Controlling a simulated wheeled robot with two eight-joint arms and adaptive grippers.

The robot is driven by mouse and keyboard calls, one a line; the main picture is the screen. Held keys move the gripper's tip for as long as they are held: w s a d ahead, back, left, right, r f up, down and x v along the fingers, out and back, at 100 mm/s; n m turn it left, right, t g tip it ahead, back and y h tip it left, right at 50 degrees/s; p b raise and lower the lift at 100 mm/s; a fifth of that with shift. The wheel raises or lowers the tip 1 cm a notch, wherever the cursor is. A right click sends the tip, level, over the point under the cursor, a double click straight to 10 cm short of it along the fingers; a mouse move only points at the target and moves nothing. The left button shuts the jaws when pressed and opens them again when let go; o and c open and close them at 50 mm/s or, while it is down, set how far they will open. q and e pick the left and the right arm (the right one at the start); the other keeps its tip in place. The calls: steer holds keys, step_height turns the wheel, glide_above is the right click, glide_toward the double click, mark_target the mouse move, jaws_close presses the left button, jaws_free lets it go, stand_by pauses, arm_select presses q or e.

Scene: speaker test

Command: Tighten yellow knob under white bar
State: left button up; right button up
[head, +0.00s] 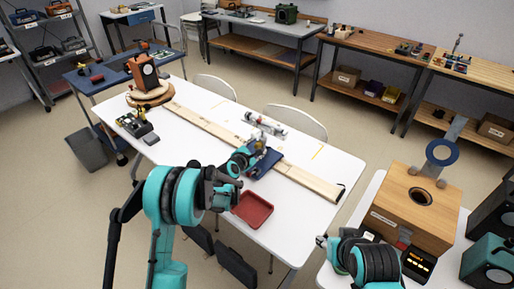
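A short white bar (266,124) with reddish bands lies in the middle of the white table, just beyond my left gripper. I cannot make out a yellow knob under it; it is hidden or too small to tell. My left gripper (256,154) is over a dark blue block (265,165) on the table, on the near side of the white bar. Its fingers are too small and overlapped to show whether they are open or shut. My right gripper (322,241) is low at the right, by the near edge of the right table, its fingers unclear.
A long pale wooden plank (205,122) runs across the white table (330,160). A red tray (252,209) sits at the near edge. A wooden speaker box (408,205) stands on the right table. A dark device (135,124) and a clamped wooden piece (143,72) are at left.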

arm_select(q)
steer(key=v, duration=1.2)
steer(key=shift+w, duration=0.1)
